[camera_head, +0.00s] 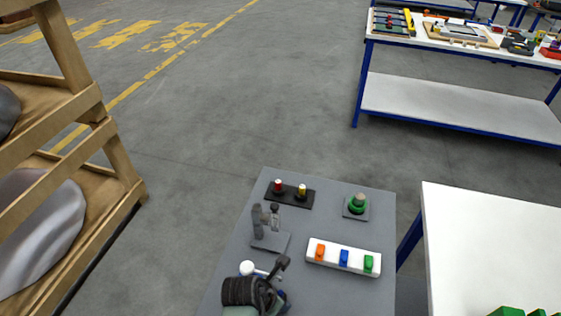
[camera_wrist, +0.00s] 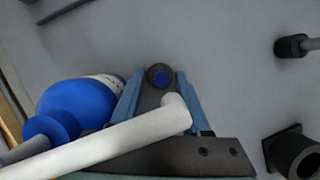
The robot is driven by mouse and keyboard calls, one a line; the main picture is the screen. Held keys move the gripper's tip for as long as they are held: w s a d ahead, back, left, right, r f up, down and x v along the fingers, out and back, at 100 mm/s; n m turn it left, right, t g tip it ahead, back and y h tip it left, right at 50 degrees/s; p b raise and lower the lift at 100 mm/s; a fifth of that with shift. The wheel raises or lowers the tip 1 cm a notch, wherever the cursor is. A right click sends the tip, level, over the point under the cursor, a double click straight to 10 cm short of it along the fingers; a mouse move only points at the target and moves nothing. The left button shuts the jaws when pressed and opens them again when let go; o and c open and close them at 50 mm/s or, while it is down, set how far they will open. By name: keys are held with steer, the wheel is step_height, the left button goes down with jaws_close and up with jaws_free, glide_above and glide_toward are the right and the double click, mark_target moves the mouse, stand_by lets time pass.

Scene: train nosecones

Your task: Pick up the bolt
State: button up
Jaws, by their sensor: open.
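I cannot make out for certain which thing is the bolt. Candidates are the grey peg (camera_wrist: 311,44) in a dark socket at the right edge of the wrist view and the small upright parts on the grey stand (camera_head: 270,240) in the head view. My gripper (camera_wrist: 160,100) seems to be the pair of blue fingers above a dark bar in the wrist view, open. A dark rounded part with a blue centre and the end of a white rod (camera_wrist: 100,146) show there; contact is unclear. In the head view my dark wrist is at the bottom, over the small grey table (camera_head: 225,275).
A white table (camera_head: 490,240) stands right, a wooden rack (camera_head: 75,45) left. A blue rounded object (camera_wrist: 75,108) is close by.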

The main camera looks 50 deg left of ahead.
jaws_close()
steer(key=shift+r, duration=0.1)
